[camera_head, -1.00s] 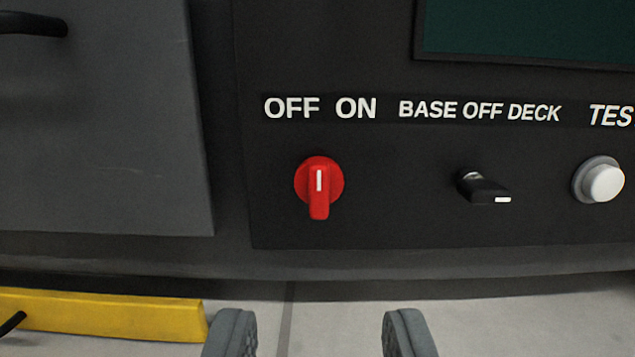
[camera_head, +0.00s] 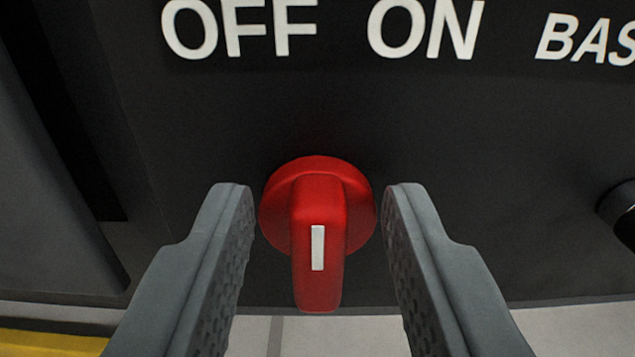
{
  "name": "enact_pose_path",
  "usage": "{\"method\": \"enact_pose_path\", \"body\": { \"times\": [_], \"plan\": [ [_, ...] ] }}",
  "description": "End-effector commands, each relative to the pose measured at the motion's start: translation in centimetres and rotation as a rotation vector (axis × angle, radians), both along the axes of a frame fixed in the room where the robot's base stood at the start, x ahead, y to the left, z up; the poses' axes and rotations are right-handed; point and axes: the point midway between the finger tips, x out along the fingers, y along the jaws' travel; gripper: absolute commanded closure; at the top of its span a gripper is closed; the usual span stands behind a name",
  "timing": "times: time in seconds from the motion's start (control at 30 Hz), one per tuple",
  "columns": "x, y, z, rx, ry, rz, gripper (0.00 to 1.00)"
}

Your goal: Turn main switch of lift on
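The main switch (camera_head: 318,220) is a red rotary knob on a dark panel, below the white words OFF and ON. Its raised handle stands about vertical and carries a white mark. My gripper (camera_head: 318,205) is open, with one grey finger on each side of the knob. A gap shows between each finger and the handle, so it does not appear to be gripped. The contact at the knob's round base cannot be told exactly.
The dark control panel (camera_head: 480,140) fills most of the view. A black switch (camera_head: 620,205) is cut off at the right edge, below partly visible lettering. A yellow bar (camera_head: 45,343) shows at the lower left. A grey box side (camera_head: 45,190) is at the left.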

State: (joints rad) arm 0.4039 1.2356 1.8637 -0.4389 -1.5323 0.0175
Motion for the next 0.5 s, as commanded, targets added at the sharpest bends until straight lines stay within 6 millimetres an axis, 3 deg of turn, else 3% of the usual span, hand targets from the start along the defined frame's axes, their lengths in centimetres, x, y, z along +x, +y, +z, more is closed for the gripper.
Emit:
{"method": "enact_pose_path", "body": {
  "times": [0.3,0.5],
  "plan": [
    [0.18,0.00,-0.01,0.000,0.000,0.000,0.66],
    [0.16,0.00,-0.01,0.000,0.000,0.000,1.00]
  ]
}}
